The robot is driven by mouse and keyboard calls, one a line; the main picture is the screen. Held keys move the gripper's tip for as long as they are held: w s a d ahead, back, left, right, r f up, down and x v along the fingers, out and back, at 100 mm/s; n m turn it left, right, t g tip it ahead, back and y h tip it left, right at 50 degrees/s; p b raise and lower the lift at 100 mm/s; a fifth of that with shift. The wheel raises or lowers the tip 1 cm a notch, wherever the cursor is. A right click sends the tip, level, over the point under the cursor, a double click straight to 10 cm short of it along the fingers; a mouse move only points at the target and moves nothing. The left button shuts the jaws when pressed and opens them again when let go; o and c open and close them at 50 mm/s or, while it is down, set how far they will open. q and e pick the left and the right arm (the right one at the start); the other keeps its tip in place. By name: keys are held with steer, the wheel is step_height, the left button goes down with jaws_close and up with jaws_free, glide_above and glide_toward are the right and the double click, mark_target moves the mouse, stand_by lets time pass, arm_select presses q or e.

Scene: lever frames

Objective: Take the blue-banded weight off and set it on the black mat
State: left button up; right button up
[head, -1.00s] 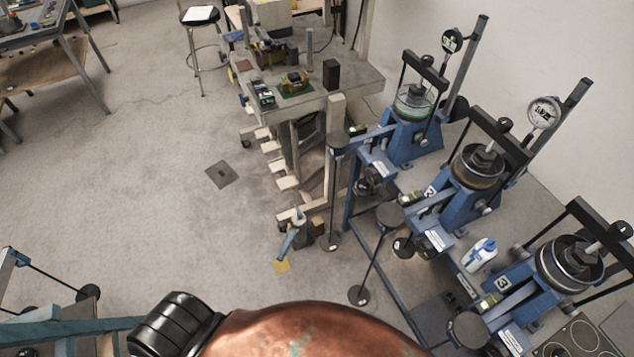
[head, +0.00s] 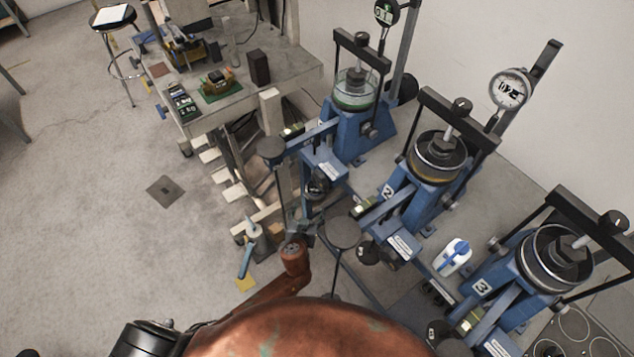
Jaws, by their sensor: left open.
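Three blue lever frames stand in a row on the right: the far one (head: 357,130), the middle one marked 2 (head: 415,200) and the near one marked 3 (head: 520,285). My left gripper (head: 303,222) is open, small and dark, in front of the far and middle frames, close to the hanging rods. I cannot tell whether it touches anything. I cannot pick out the black mat with certainty. My right gripper is out of view.
A white-and-blue bottle (head: 453,257) lies between frames 2 and 3. A cluttered bench (head: 225,110) stands behind.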

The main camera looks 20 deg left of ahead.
mark_target(315, 189)
arm_select(q)
steer(key=shift+t, duration=0.4)
steer(key=w+r, duration=0.1)
steer(key=w, duration=0.1)
steer(key=w+d+r, duration=0.1)
steer(key=w+r, duration=0.1)
steer(key=shift+b, duration=0.3)
steer(key=shift+w+a+f+n, duration=0.15)
steer(key=shift+w+f+n, duration=0.05)
steer(key=shift+w+n, duration=0.1)
steer(key=x, duration=0.2)
steer(key=b+x, duration=0.1)
steer(key=x, duration=0.1)
steer(key=shift+a+f, duration=0.25)
steer(key=shift+f, duration=0.1)
steer(key=shift+w, duration=0.2)
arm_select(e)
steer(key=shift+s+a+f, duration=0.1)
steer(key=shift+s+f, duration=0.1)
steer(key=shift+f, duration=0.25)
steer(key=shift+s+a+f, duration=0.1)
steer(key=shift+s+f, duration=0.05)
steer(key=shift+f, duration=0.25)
arm_select(q)
steer(key=c, duration=1.5)
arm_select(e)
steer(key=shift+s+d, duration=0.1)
